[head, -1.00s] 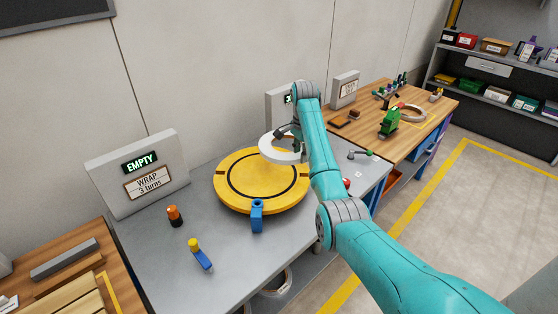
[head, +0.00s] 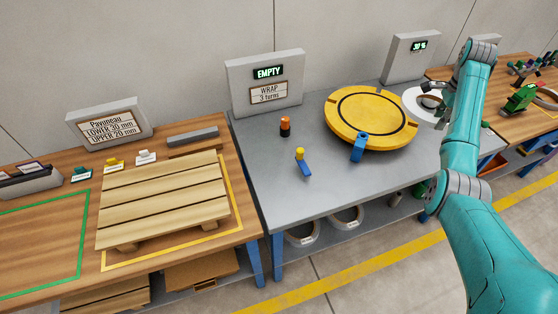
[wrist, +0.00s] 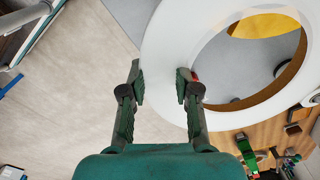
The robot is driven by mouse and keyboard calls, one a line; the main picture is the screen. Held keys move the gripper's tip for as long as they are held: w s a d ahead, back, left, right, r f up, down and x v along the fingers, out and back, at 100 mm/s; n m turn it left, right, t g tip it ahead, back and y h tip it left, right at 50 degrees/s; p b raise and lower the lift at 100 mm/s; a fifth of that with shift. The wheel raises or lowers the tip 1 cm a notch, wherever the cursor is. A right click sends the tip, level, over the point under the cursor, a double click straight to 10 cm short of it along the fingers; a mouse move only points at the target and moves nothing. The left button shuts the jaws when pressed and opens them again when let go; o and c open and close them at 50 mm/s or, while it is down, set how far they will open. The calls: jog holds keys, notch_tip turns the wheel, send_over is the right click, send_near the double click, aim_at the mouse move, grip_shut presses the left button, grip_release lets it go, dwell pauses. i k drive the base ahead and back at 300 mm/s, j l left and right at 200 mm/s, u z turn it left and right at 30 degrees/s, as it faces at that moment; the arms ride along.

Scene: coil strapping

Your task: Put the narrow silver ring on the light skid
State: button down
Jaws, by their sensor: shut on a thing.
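The silver-white ring (head: 411,105), with a brown inner face, is held by my gripper (head: 440,98) beside the right edge of the yellow turntable. In the wrist view the ring (wrist: 165,45) fills the upper right, and my gripper's fingers (wrist: 162,82) are at its band. The arm partly hides the ring in the head view. The light skid (head: 160,195), a pale slatted wooden pallet, lies at the left on a wooden table inside a yellow outline. Its top is bare.
The yellow turntable (head: 350,120) with a blue block (head: 359,147) is on the grey table (head: 330,190). An orange-black cylinder (head: 285,126) and a blue-yellow tool (head: 303,162) stand between it and the skid. Signs (head: 265,82) line the back.

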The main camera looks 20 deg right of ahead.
aim_at(172, 191)
jog(key=j+u, duration=0.4)
jog(key=j, duration=0.55)
jog(key=i+j+u, duration=0.1)
jog(key=j+u, duration=0.3)
jog(key=j, duration=0.55)
jog(key=i+u, duration=0.15)
